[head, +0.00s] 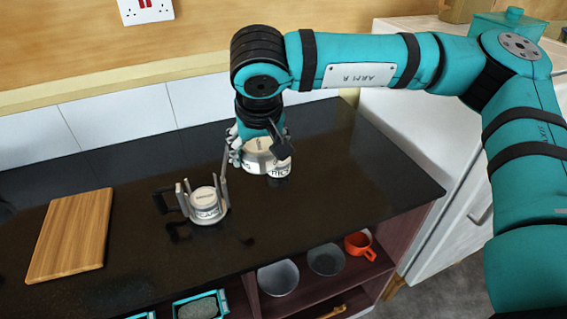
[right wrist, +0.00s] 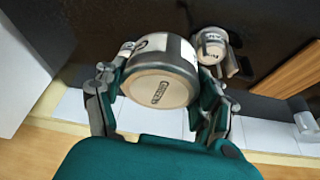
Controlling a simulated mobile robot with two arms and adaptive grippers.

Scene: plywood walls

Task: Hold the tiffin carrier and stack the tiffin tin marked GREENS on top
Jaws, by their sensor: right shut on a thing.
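The tiffin carrier (head: 224,190) stands on the dark counter, with upright metal posts and a black handle on its left. A round tin (head: 207,200) with a lettered label sits between the posts. Both also show at the upper right of the right wrist view, where I see that tin (right wrist: 210,42). My right gripper (head: 258,142) is shut on another round, pale-lidded tin (head: 278,169), right of and behind the carrier. In the right wrist view the fingers grip this tin (right wrist: 160,85) from both sides. Its small lid label is not clearly legible. I cannot tell if it touches the counter.
A wooden board (head: 70,235) lies at the counter's left. The shelf below holds bowls (head: 278,277) and an orange mug (head: 360,245). A tiled wall (head: 125,118) runs behind, and a white appliance (head: 430,140) stands at the right. The counter's front middle is clear.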

